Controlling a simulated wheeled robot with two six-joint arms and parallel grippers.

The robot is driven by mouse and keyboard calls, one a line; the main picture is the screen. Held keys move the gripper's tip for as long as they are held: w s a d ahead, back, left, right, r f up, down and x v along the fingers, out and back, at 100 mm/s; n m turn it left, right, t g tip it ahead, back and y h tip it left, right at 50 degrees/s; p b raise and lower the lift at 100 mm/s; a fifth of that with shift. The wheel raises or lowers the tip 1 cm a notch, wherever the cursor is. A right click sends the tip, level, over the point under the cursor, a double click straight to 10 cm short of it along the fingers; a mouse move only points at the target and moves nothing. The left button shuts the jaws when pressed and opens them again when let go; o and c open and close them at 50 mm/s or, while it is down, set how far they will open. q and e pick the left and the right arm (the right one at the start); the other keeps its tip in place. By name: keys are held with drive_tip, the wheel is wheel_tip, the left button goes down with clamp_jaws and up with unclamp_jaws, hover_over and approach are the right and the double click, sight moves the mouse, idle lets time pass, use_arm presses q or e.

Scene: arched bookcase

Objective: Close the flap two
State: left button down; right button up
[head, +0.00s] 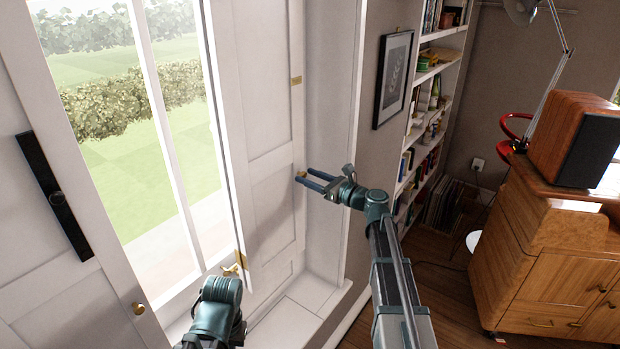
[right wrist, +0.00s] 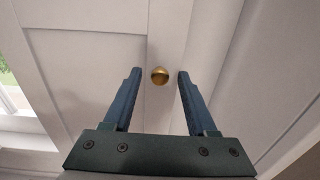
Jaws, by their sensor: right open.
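A white panelled shutter flap (head: 270,190) stands open at the right side of the window, beside the wall recess. A small round brass knob sits on its edge. In the right wrist view the brass knob (right wrist: 159,75) shows between the two fingertips, with white panel behind it. My right gripper (head: 303,178) is open, its blue fingers pointing at the knob; I cannot tell whether they touch it. Another white flap (head: 60,270) stands at the left, with its own brass knob (head: 138,308). Part of my left arm shows at the bottom; its gripper is not seen.
The glazed window between the flaps has a brass handle (head: 232,266) low down. A framed picture (head: 393,78) and bookshelves (head: 425,110) are on the right wall. A wooden cabinet (head: 545,250) with a speaker (head: 567,135) stands farther right.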

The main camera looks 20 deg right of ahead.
clamp_jaws()
idle(1.3)
